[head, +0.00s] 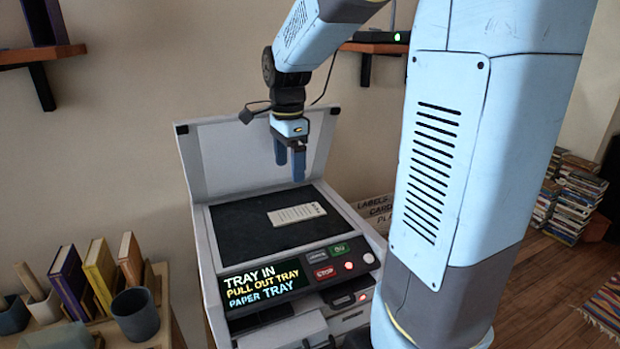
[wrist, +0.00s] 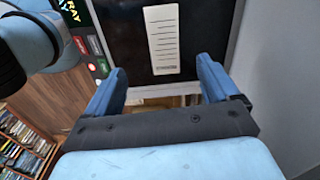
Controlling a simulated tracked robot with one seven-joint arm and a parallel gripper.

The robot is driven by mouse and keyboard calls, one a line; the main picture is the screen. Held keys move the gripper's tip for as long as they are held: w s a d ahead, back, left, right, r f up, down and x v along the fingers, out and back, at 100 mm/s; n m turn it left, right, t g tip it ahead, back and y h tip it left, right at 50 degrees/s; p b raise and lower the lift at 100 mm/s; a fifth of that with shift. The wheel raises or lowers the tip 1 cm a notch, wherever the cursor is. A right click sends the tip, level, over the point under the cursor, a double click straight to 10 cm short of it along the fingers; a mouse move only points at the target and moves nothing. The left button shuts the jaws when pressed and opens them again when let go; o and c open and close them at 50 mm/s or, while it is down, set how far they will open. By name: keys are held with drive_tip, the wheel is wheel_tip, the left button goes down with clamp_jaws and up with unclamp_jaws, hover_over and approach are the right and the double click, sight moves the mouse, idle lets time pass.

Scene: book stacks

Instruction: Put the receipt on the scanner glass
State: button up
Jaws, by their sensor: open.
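The receipt (head: 297,214) is a small pale strip with printed lines. It lies flat on the dark scanner glass (head: 245,232), toward the right part of the glass. The scanner lid (head: 225,165) stands raised behind. My gripper (head: 291,178) hangs above the glass, apart from the receipt, with its blue fingers pointing down. In the wrist view my gripper (wrist: 162,85) is open, with nothing between its fingers. The receipt (wrist: 162,40) shows whole there on the dark glass (wrist: 205,30), ahead of the fingers.
The scanner's front panel has a lit display (head: 262,285) reading "TRAY IN, PULL OUT TRAY, PAPER TRAY" and a red STOP button (head: 325,273). A side table with books (head: 100,270) and a dark cup (head: 135,314) stands left. Stacked books (head: 575,200) stand on the floor at right.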

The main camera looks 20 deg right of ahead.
drive_tip(key=s+r+n+t, duration=0.2)
drive_tip(key=s+n, duration=0.6)
drive_tip(key=s, duration=0.1)
drive_tip(key=s+r+n+t, duration=0.1)
drive_tip(key=s+n+t, duration=0.2)
drive_tip(key=s+n, duration=0.6)
drive_tip(key=shift+s+d+r, duration=0.15)
drive_tip(key=shift+s+r, duration=0.2)
drive_tip(key=shift+s, duration=0.2)
